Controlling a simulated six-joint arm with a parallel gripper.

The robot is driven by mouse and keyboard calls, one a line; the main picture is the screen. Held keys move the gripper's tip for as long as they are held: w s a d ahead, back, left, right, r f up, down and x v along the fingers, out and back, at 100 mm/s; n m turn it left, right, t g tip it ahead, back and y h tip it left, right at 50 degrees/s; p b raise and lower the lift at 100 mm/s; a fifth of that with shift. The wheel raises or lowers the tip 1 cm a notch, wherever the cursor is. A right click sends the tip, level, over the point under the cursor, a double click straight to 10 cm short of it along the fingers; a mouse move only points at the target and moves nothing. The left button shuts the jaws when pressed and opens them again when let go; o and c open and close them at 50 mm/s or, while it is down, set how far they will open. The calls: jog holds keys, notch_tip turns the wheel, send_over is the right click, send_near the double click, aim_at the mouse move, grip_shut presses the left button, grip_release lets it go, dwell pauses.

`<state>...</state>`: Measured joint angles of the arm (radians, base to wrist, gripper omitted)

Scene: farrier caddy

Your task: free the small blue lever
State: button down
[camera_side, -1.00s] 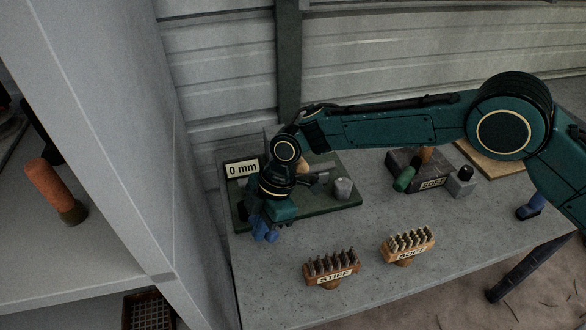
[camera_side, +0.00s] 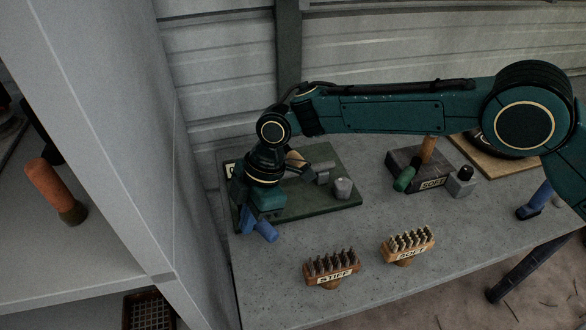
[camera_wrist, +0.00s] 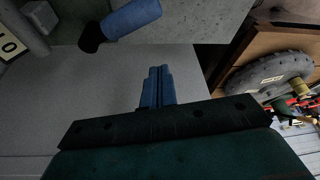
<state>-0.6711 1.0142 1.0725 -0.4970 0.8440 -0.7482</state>
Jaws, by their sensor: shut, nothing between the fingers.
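The small blue lever (camera_side: 266,231) slants down at the front left edge of the green board (camera_side: 310,210). In the wrist view it is a blue cylinder (camera_wrist: 132,18) with a black end, at the top left. My gripper (camera_side: 246,222) is right beside the lever's left side in the side view. In the wrist view my gripper's blue fingers (camera_wrist: 158,75) are together and empty, with a gap in the picture between their tips and the lever. The lever's upper end is hidden behind my gripper in the side view.
The "0 mm" sign (camera_side: 229,170) is mostly hidden behind my arm. Brushes marked STIFF (camera_side: 332,268) and SOFT (camera_side: 408,243) stand on the grey table (camera_side: 290,297). A grey cabinet panel (camera_side: 150,170) rises close on the left. A dark block (camera_side: 405,168) lies farther right.

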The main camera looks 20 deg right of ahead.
aim_at(265, 227)
jog(key=shift+w+v, duration=0.2)
jog(key=shift+v, duration=2.6)
jog(key=c, duration=1.1)
grip_release()
jog(key=shift+s+a+f+m, duration=0.1)
jog(key=shift+s+a+m, duration=0.05)
jog(key=shift+m, duration=0.15)
jog(key=s+m+t+h, duration=0.1)
jog(key=m+t, duration=0.1)
jog(key=m, duration=0.3)
jog(key=s+d+r+m+t+h, duration=0.1)
jog(key=s+m+t, duration=0.1)
jog(key=m, duration=0.2)
jog(key=s+d+m+t+h, duration=0.1)
jog(key=m+t, duration=0.1)
jog(key=m, duration=0.3)
jog(key=shift+s+r+m+h, duration=0.15)
jog(key=shift+s+m+h, duration=0.15)
jog(key=shift+h, duration=0.1)
jog(key=x, duration=1.3)
jog(key=shift+w+a+f, duration=0.1)
jog(key=shift+w+f, duration=0.1)
jog(key=shift+f, duration=0.15)
